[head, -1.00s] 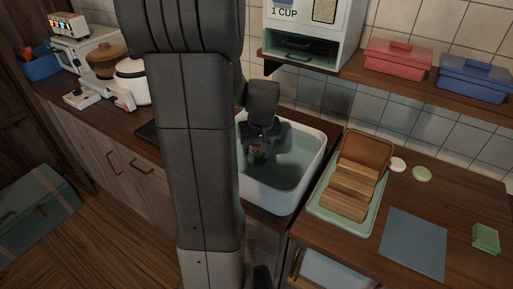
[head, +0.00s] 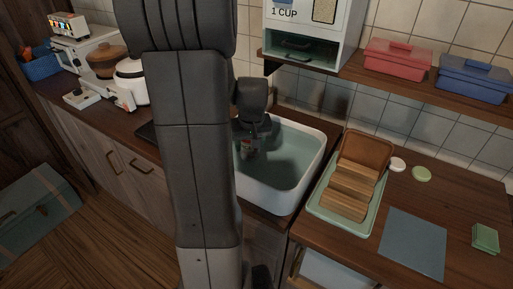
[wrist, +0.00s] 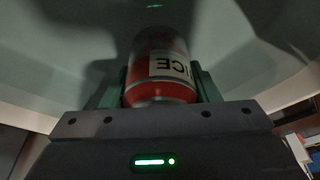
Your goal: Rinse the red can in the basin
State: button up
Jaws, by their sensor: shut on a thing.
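The red can (wrist: 160,75) is between the fingers of my gripper (wrist: 160,88) in the wrist view, with part of a pale label reading "ICE" showing. In the head view the can (head: 247,148) is small and partly covered by my gripper (head: 248,140), which is shut on it. The white basin (head: 300,185) holds pale green-blue water. My gripper holds the can over or in the left part of the basin; I cannot tell how far it is in the water. My arm hides the basin's left edge.
A green tray with a wooden rack (head: 345,195) stands right of the basin, beside a blue-grey mat (head: 412,243). A rice dispenser (head: 312,35) and a shelf with red (head: 398,58) and blue (head: 474,78) boxes hang above. A white rice cooker (head: 132,82) stands left.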

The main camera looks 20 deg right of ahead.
dwell(0.3)
jog(key=shift+s+d, duration=1.65)
jog(key=shift+s, duration=0.15)
jog(key=shift+w+a, duration=1.7)
jog(key=shift+w, duration=0.2)
jog(key=shift+s, duration=0.1)
jog(key=shift+s+d, duration=1.7)
jog(key=shift+s, duration=0.1)
